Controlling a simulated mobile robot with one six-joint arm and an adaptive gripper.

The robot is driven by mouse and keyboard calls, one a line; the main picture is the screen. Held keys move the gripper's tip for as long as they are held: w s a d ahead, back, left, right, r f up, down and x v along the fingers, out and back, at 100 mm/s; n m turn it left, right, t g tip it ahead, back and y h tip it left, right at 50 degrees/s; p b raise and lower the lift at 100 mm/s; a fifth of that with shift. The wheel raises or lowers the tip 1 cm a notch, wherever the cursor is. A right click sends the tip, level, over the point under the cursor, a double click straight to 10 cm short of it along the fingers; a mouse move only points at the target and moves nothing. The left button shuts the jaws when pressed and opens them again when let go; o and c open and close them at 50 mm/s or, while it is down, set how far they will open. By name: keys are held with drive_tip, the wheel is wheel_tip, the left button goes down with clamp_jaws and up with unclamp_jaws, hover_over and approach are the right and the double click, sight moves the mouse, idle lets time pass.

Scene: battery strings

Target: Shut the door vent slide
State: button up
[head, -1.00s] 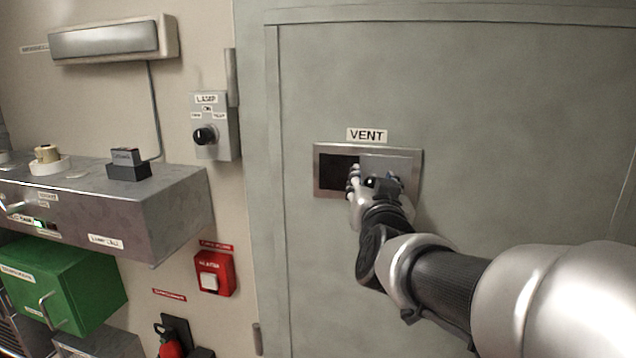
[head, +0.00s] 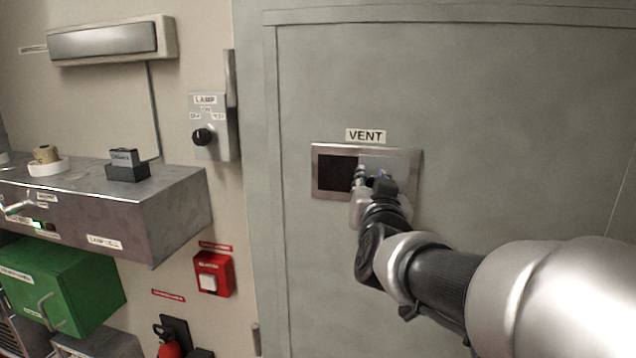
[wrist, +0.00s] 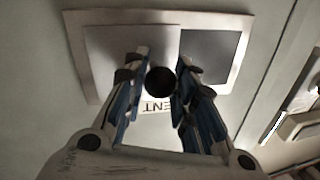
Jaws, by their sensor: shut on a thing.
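The door vent (head: 316,172) is a metal-framed rectangle on the grey-green door, under a VENT label. A dark opening shows at its left in the head view. The grey slide plate (head: 400,164) covers the right part, and in the wrist view the slide plate (wrist: 108,62) is at the left, with the dark opening (wrist: 210,57) at the right. A dark round knob (wrist: 160,82) sits by the plate's edge beside the opening. My gripper (head: 369,178) is at the vent, its fingers shut around the knob. The knob is hidden in the head view.
Left of the door are a lamp switch box (head: 212,127) and a red button box (head: 213,273). A grey metal shelf unit (head: 165,215) and a green box (head: 75,285) stick out further left. The door face around the vent is clear.

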clamp_jaws()
drive_tip(key=w+a+p, duration=0.1)
drive_tip(key=a, duration=0.2)
drive_tip(key=w+a+p, duration=0.1)
drive_tip(key=a+p, duration=0.1)
drive_tip(key=a, duration=0.1)
drive_tip(key=w+a+p, duration=0.1)
drive_tip(key=a, duration=0.2)
drive_tip(key=shift+r, duration=0.1)
drive_tip(key=shift+d, duration=0.2)
drive_tip(key=shift+a, duration=0.15)
drive_tip(key=o, duration=0.6)
unclamp_jaws()
drive_tip(key=shift+c, duration=0.2)
drive_tip(key=o, duration=0.4)
drive_tip(key=shift+a, duration=0.15)
drive_tip(key=shift+o, duration=0.5)
drive_tip(key=shift+s, duration=0.15)
